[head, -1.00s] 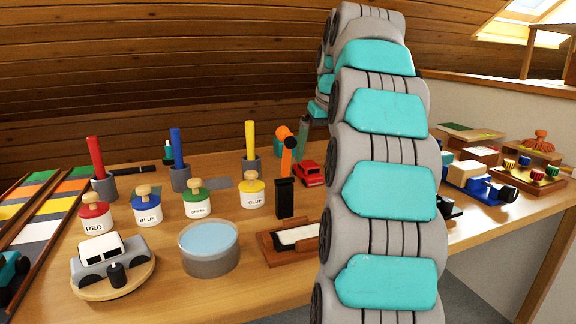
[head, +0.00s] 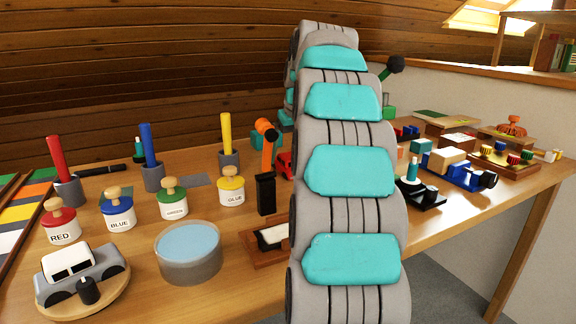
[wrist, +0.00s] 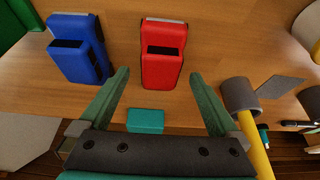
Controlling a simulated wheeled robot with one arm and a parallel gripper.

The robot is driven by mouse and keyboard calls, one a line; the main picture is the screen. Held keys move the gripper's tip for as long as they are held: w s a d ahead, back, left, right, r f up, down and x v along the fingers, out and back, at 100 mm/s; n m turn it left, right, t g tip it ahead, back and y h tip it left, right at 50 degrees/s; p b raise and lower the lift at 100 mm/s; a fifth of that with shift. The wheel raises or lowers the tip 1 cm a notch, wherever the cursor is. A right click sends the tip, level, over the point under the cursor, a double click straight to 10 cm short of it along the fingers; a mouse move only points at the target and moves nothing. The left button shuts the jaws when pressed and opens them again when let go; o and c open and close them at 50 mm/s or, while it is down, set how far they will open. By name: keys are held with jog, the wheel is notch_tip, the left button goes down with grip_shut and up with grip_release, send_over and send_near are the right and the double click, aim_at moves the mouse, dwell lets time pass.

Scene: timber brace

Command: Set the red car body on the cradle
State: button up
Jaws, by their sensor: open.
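The red car body (wrist: 163,55) lies on the bench in the wrist view, just ahead of my fingertips and between their lines. In the head view only a sliver of the red car body (head: 284,165) shows beside my arm. My gripper (wrist: 160,76) is open and empty, its two green fingers spread wider than the body. My arm hides the gripper in the head view. A low black stand (head: 424,194) with a teal peg is at the bench's right; I cannot tell whether it is the cradle.
A blue car body (wrist: 78,48) lies left of the red one in the wrist view. A grey cup with a yellow stick (wrist: 240,97) is at right. Paint jars (head: 118,211), a water tub (head: 189,255) and an orange-topped black post (head: 266,190) crowd the bench's left half.

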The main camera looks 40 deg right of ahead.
jog(key=shift+w+f, duration=0.2)
jog(key=shift+f, duration=0.4)
jog(key=c, duration=1.5)
